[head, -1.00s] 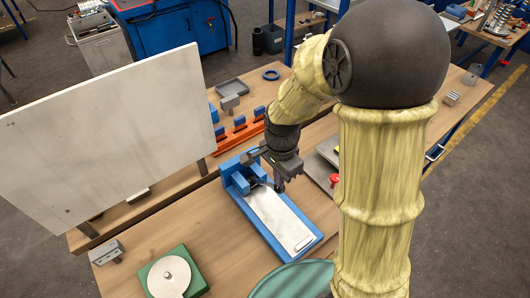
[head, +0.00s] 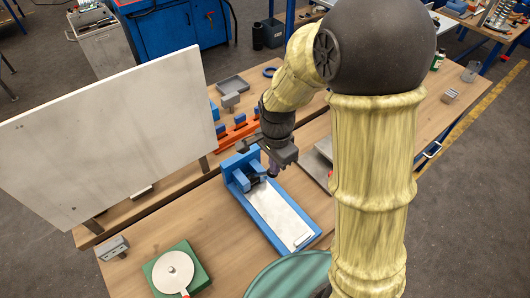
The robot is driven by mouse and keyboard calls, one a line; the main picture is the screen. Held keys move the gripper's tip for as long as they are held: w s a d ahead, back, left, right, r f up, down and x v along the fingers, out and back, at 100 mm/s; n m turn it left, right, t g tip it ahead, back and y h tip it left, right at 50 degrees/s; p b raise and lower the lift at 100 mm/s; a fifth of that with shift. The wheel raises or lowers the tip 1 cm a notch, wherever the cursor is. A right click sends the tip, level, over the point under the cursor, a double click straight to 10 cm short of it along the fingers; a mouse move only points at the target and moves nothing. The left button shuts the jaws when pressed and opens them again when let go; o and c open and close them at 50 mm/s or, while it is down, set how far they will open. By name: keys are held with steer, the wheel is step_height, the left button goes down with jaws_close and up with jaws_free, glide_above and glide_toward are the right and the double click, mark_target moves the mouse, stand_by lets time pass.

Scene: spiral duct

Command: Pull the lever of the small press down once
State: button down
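A small blue press-like device (head: 238,170) stands on the workbench in the head view, with a blue upright block at its far end. A long blue bed with a pale plate (head: 279,216) runs from it towards the near right. My gripper (head: 272,168) is at the right side of the upright block, pointing down, close above the far end of the plate. A dark part shows just below and left of the fingers; I cannot tell whether it is the lever or whether the fingers touch it. The finger gap is too small to make out.
A large pale board (head: 110,135) stands at the left. A green block with a round disc (head: 178,272) lies at the front left, a grey block (head: 113,247) beyond it. An orange rack (head: 236,133) and a grey tray (head: 232,84) are behind the press. My arm covers the right.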

steer(key=shift+w+a+r+p, duration=0.3)
steer(key=shift+w+r+p, duration=0.1)
steer(key=shift+r+p, duration=0.2)
steer(key=shift+w+a+r+p, duration=0.25)
steer(key=shift+w+r+p, duration=0.1)
steer(key=shift+r+p, duration=0.25)
steer(key=shift+r, duration=0.1)
steer(key=shift+w+a+r+p, duration=0.2)
steer(key=shift+w+r+p, duration=0.1)
steer(key=shift+w+a+r+p, duration=0.7)
steer(key=shift+w+r+p, duration=0.1)
steer(key=shift+w+p, duration=0.25)
steer(key=shift+w+a+r+p, duration=0.65)
steer(key=shift+w+r+p, duration=0.15)
steer(key=shift+w+p, duration=0.2)
step_height(320, 180, up, 4)
steer(key=p, duration=0.3)
